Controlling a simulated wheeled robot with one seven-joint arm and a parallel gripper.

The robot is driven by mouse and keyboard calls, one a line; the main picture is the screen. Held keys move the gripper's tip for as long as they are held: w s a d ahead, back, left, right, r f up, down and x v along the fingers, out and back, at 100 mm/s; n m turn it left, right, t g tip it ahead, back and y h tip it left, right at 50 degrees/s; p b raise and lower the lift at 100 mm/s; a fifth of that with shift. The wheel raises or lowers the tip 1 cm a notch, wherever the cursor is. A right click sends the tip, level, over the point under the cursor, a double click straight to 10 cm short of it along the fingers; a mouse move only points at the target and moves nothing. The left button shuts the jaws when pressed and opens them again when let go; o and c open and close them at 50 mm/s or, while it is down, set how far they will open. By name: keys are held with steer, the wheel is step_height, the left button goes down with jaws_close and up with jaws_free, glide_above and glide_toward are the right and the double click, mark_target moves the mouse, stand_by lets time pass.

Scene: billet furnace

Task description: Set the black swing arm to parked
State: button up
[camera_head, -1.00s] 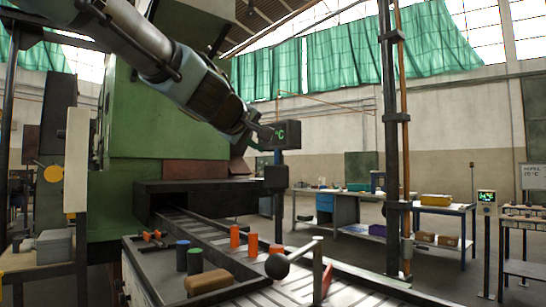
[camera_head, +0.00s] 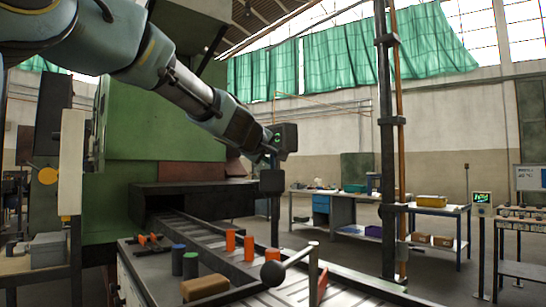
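A black ball knob (camera_head: 272,273) sits at the near end of a short pale metal rod (camera_head: 298,256). The rod runs up and right to the top of a thin upright post (camera_head: 313,272) beside the roller track. This looks like the swing arm, though only its knob is plainly black. My gripper (camera_head: 269,155) hangs well above it, in front of or beside a black display box (camera_head: 286,138). The fingers are small and dark there, and I cannot see whether they are open. Nothing shows held.
Orange cylinders (camera_head: 249,245) stand on the roller track (camera_head: 212,238) from the green furnace (camera_head: 140,130). A dark column (camera_head: 388,150) rises at right.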

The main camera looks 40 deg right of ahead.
jaws_close()
stand_by(1.4)
